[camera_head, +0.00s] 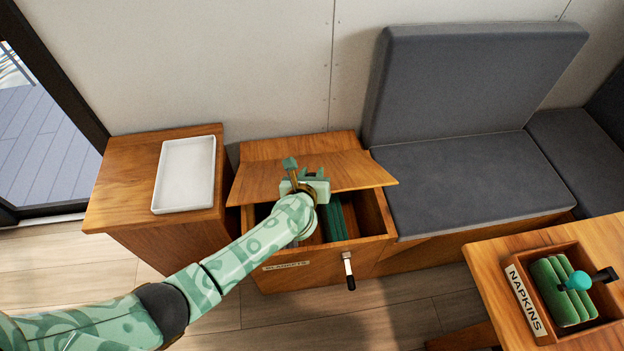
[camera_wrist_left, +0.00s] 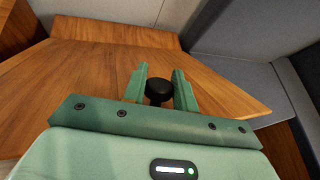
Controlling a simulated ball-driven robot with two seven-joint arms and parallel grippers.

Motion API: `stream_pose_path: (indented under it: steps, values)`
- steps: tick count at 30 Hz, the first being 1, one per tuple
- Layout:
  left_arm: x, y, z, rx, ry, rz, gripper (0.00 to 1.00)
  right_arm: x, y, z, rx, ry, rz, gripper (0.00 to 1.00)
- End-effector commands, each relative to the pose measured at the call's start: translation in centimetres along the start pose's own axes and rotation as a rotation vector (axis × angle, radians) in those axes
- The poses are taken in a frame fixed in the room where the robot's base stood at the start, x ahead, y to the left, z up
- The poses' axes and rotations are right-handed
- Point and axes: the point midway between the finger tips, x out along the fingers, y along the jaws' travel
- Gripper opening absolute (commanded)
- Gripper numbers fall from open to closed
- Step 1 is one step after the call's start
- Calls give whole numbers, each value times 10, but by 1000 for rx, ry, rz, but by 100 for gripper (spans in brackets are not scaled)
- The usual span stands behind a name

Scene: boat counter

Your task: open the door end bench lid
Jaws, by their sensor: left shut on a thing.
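The door end bench (camera_head: 320,265) is a wooden box with a label on its front, partly hidden by my arm. Its wooden lid (camera_head: 350,172) is partly raised, tilted up with its front edge above the box, and the inside shows. The lid also fills much of the left wrist view (camera_wrist_left: 220,85). My left gripper (camera_head: 305,172) is over the lid. In the left wrist view its fingers (camera_wrist_left: 160,85) are shut on a round black knob (camera_wrist_left: 159,92) on the lid. A metal latch with a black grip (camera_head: 348,268) hangs on the box front. My right gripper is out of view.
Green folded cloth (camera_head: 334,220) lies in the box. A wooden cabinet (camera_head: 115,195) with a white tray (camera_head: 185,175) stands left, near the doorway. A grey cushioned seat (camera_head: 470,180) adjoins right. A table (camera_head: 490,265) with a napkin box (camera_head: 530,300) is front right.

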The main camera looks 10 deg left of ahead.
Motion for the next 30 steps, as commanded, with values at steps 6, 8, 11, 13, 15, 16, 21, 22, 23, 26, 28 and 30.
stream_pose_path:
  steps: [6,8,11,13,15,16,21,22,23,26,28,30]
  values:
    - [1,2,5,5,-9,3,0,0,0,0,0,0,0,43]
    - [1,2,5,5,-9,3,0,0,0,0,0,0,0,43]
    - [1,2,5,5,-9,3,36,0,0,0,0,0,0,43]
    - [1,2,5,4,-8,3,49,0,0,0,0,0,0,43]
    - [1,2,4,3,-6,2,49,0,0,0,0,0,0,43]
    - [1,1,3,3,-6,2,49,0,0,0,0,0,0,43]
    - [-1,1,2,2,-3,1,49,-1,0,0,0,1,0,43]
    - [-2,1,2,2,-3,1,49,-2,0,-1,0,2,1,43]
    - [-4,0,2,1,-3,1,49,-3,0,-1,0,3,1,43]
    - [-18,0,5,0,-3,0,49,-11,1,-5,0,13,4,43]
    - [-34,0,7,0,-5,1,49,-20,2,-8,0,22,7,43]
    - [-53,0,8,-1,-6,0,49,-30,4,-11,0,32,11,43]
